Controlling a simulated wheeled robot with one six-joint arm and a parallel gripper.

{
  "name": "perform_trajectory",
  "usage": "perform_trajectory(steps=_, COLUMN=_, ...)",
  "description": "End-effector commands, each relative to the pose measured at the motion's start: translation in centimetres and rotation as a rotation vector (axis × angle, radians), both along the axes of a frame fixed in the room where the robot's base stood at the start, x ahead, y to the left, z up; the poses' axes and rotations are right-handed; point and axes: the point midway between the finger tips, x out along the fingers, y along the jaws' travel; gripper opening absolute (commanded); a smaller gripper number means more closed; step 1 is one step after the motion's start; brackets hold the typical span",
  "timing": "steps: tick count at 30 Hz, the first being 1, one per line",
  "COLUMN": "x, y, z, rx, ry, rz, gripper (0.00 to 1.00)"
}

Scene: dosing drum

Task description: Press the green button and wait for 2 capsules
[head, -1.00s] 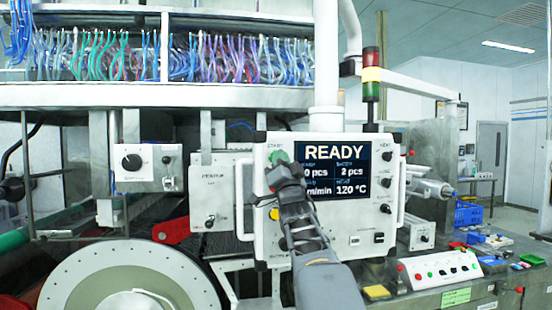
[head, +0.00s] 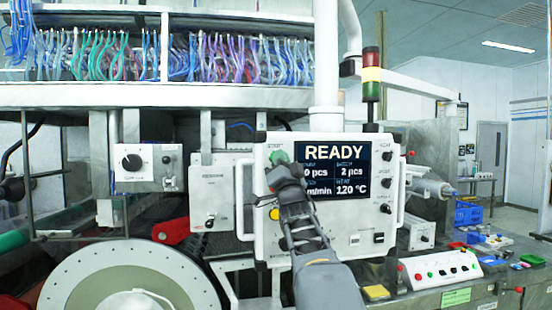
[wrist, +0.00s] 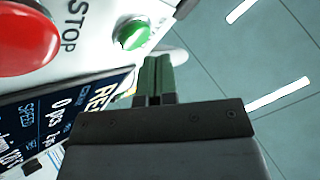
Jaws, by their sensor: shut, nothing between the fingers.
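The green button (head: 281,156) is at the upper left of the white control panel (head: 262,245), partly hidden by my gripper in the head view. It shows clearly in the wrist view (wrist: 132,33), round, in a pale ring. My gripper (head: 272,172) is shut and empty, its fingers just in front of the panel by the button. In the wrist view the fingertips (wrist: 156,64) lie just below and right of the button; I cannot tell whether they touch it. The display (head: 336,152) reads READY, 0 pcs, 2 pcs and 120 °C. No capsules can be made out.
A large red STOP button (wrist: 25,40) sits beside the green one in the wrist view. The panel has handles and several knobs. A round white drum (head: 85,265) is at lower left.

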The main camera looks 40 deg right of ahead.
Motion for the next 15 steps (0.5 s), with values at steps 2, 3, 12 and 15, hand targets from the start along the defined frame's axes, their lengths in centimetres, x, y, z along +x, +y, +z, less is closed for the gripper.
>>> perform_trajectory(steps=2, x=0.15, y=-0.07, z=-0.05, rx=0.001, ry=0.001, rz=0.000, gripper=0.00)
perform_trajectory(steps=3, x=0.25, y=-0.11, z=-0.06, rx=0.001, ry=0.001, rz=0.000, gripper=0.00)
perform_trajectory(steps=12, x=0.76, y=-0.32, z=0.01, rx=0.000, ry=0.000, rz=0.000, gripper=0.00)
perform_trajectory(steps=15, x=0.74, y=-0.32, z=0.01, rx=0.000, ry=0.000, rz=0.000, gripper=0.00)
